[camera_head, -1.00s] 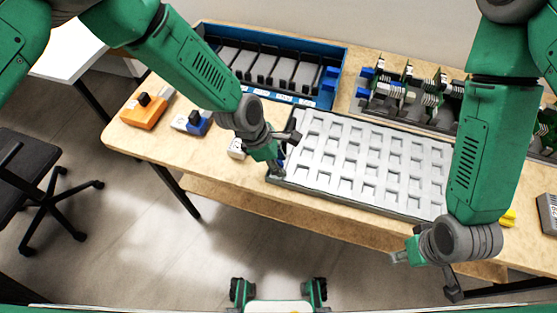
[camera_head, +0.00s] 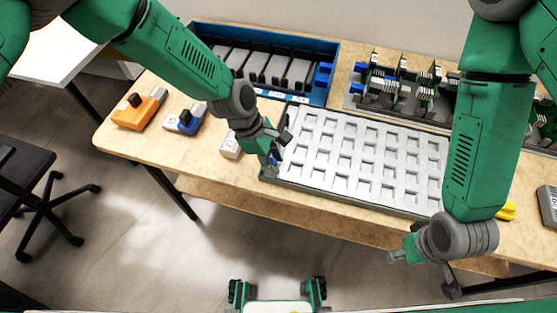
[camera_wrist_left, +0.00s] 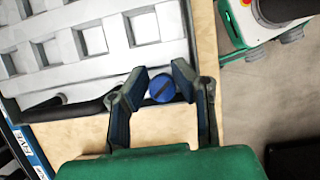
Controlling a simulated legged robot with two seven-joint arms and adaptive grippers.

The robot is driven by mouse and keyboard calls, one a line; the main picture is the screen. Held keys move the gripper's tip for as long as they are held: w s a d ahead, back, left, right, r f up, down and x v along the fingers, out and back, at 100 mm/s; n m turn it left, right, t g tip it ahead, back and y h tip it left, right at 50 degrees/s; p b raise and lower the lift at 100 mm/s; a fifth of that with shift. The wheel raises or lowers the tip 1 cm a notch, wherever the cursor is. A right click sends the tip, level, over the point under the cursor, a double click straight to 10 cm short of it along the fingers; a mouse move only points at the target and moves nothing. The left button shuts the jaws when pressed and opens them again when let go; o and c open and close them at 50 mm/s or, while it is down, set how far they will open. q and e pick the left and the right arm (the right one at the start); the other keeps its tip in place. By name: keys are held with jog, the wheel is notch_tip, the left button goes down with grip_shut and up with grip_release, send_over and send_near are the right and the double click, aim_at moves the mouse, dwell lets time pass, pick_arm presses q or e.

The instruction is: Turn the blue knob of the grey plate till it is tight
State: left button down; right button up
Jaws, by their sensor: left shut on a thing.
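The grey plate (camera_head: 362,158) with rows of square recesses lies at the table's front edge. It also shows at the upper left of the left wrist view (camera_wrist_left: 77,70). The blue knob (camera_wrist_left: 162,88), with a dark slot across its top, sits at the plate's corner. My left gripper (camera_head: 279,150) is at the plate's left end.
A blue-edged rack (camera_head: 318,92) with grey modules stands behind the plate. Circuit boards (camera_head: 405,85) stand at the back right. An orange box (camera_head: 136,112), a blue-grey box (camera_head: 186,121) and a white block (camera_head: 230,146) lie to the left. A yellow thing (camera_head: 507,211) lies at right.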

pick_arm(q)
jog(key=m+b, duration=0.1)
jog(key=m, duration=0.1)
jog(key=w+a+m+g+y, duration=0.1)
jog(key=m, duration=0.1)
jog(key=shift+b, duration=0.4)
jog(key=shift+r+m+g+y+b, duration=0.15)
jog(key=shift+m+g+y+b, duration=0.3)
jog(key=shift+m, duration=1.05)
jog(key=c, duration=1.6)
grip_release()
jog(key=shift+w, duration=0.1)
jog(key=shift+a, duration=0.1)
